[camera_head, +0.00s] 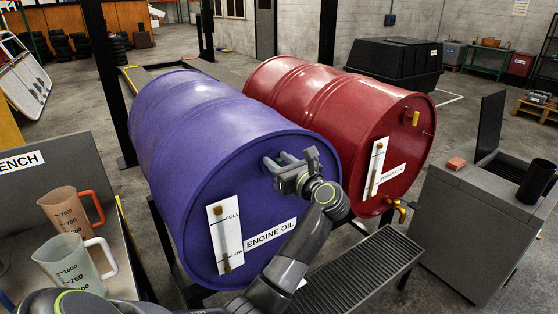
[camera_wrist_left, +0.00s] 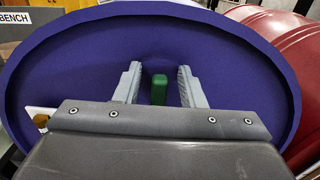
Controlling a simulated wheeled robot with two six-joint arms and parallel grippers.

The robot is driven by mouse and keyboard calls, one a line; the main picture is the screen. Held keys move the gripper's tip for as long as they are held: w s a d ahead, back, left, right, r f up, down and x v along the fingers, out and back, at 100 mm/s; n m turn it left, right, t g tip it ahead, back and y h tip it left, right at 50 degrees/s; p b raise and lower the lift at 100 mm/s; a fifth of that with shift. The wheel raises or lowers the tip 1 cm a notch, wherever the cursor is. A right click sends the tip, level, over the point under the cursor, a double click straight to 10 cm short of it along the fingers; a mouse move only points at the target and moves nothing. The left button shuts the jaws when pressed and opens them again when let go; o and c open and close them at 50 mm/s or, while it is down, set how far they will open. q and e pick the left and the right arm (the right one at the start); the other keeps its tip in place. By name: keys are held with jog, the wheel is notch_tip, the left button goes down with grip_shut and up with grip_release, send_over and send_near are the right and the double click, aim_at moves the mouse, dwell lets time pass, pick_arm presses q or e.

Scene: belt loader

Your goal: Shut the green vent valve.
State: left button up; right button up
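The green vent valve (camera_wrist_left: 159,89) shows in the left wrist view as a small upright green block on the end face of the purple engine oil drum (camera_head: 172,130). My left gripper (camera_wrist_left: 160,84) is open, with one finger on each side of the valve and visible gaps between. I cannot tell how deep the fingers reach around it. In the head view my left gripper (camera_head: 278,168) is at the upper right of the drum's end face and hides the valve. My right gripper is in neither view.
A red drum (camera_head: 330,95) with a brass tap (camera_head: 398,207) lies right of the purple one. A level gauge (camera_head: 225,236) is on the purple drum's face. A grated tray (camera_head: 360,270) lies below. Two measuring jugs (camera_head: 72,262) stand on the left bench.

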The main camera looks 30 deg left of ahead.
pick_arm(q)
grip_shut()
jog(key=m+p, duration=0.2)
jog(key=m, duration=0.1)
jog(key=shift+w+d+r+m, duration=0.1)
jog(key=shift+w+m, duration=0.2)
jog(key=m+p, duration=0.2)
jog(key=m, duration=0.1)
jog(key=shift+w+d+m+p, duration=0.15)
jog(key=shift+w+m+p, duration=0.15)
jog(key=shift+w+d+f+m+p, duration=0.15)
jog(key=shift+f+m+p, duration=0.25)
jog(key=shift+m+p, duration=1.1)
jog(key=shift+w+a+f+m+p, duration=0.1)
jog(key=shift+f+m+p, duration=0.25)
jog(key=shift+m+p, duration=1.15)
jog(key=shift+w+d+f+m+p, duration=0.15)
jog(key=shift+f+m+p, duration=0.35)
jog(key=shift+m, duration=1.8)
